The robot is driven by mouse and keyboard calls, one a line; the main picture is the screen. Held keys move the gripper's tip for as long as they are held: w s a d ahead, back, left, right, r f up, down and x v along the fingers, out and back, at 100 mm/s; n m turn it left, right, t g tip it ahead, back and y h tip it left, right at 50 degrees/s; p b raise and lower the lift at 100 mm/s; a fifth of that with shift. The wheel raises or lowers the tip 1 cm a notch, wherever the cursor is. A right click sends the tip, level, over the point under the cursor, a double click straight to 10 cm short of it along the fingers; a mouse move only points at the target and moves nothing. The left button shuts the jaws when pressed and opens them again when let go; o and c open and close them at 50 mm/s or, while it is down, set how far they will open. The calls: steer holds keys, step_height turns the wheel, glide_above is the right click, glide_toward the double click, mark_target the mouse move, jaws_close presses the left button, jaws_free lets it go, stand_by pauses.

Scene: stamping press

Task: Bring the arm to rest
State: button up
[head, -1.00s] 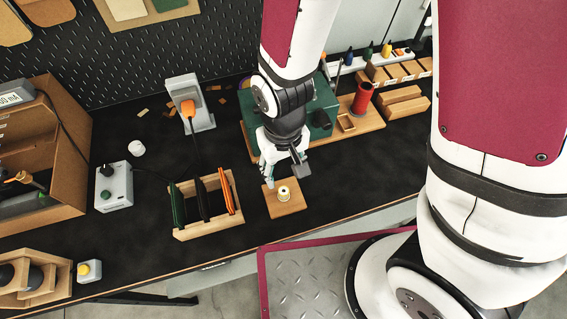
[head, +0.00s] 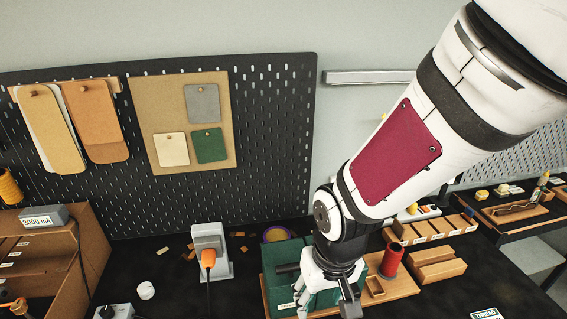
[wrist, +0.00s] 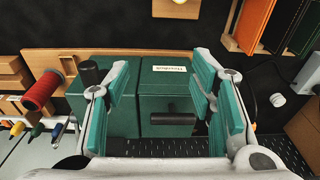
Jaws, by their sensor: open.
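My gripper (head: 328,296) is at the bottom middle of the head view, in front of the green machine (head: 277,277). In the wrist view my gripper (wrist: 160,78) has its two teal-padded fingers spread wide, with nothing held between them. The green machine (wrist: 165,95) shows between and beyond the fingers, with a pale label and dark handles. I cannot tell the exact gap between the fingers and the machine. My arm reaches down from the upper right of the head view.
A red spool (head: 392,259) stands right of the machine, near wooden blocks (head: 437,264). A grey stand with an orange part (head: 209,254) is to the left. A pegboard (head: 275,130) rises behind. A wooden tray of upright coloured pieces (wrist: 262,22) is at the wrist view's upper right.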

steer(key=d+r+m+t+b, duration=0.2)
steer(key=d+r+t+b, duration=0.2)
steer(key=d+r, duration=0.8)
step_height(320, 180, up, 4)
steer(key=shift+s+f+m+h+b, duration=0.2)
steer(key=shift+s+m+h+b, duration=0.1)
steer(key=shift+s+m+b, duration=0.1)
